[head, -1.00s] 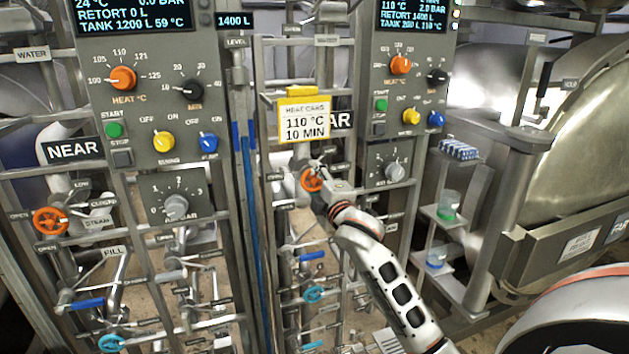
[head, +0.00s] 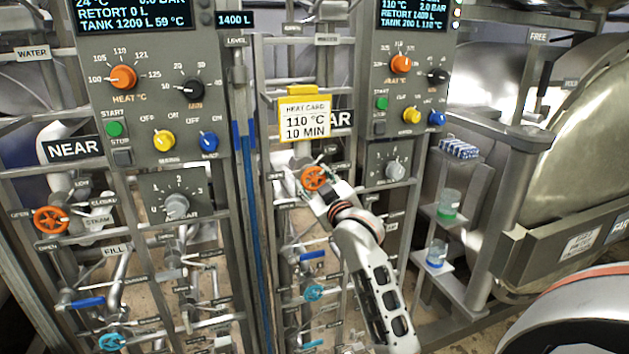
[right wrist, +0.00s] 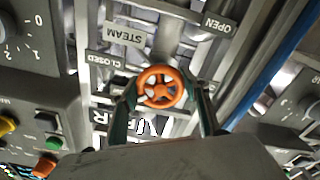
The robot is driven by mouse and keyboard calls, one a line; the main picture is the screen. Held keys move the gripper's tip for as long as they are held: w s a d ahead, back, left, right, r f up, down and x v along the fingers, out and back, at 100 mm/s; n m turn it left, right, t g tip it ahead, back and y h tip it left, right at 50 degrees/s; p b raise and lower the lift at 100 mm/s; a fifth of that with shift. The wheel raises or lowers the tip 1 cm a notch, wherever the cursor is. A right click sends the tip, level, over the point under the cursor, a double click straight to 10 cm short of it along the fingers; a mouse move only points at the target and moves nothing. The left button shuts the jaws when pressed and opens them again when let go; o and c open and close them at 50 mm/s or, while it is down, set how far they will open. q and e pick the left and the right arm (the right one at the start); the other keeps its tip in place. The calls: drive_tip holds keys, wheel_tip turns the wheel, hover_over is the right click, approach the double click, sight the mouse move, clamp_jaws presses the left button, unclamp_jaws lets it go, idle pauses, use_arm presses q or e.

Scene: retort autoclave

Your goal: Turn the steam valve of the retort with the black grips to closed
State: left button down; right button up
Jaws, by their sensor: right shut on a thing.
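An orange steam valve handwheel (head: 314,178) sits on the pipe frame of the FAR panel, just below the yellow heat card. My right gripper (right wrist: 163,92) is shut on this wheel, one finger at each side of its rim. In the right wrist view the wheel (right wrist: 160,88) lies below a STEAM label (right wrist: 124,35), between a CLOSED label (right wrist: 105,62) and an OPEN label (right wrist: 219,22). A second orange wheel (head: 51,220) is on the NEAR panel at the left, untouched. I cannot make out any black grips. My left gripper is out of view.
The yellow heat card (head: 304,118) reads 110 °C, 10 MIN and hangs close above my right gripper. Blue-handled valves and pipes lie below. A small shelf rack (head: 436,213) with jars and a large steel vessel (head: 585,150) stand to the right.

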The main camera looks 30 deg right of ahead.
drive_tip(key=m, duration=0.5)
drive_tip(key=shift+a, duration=0.1)
idle(0.4)
drive_tip(key=o, duration=1.1)
drive_tip(key=v, duration=1.2)
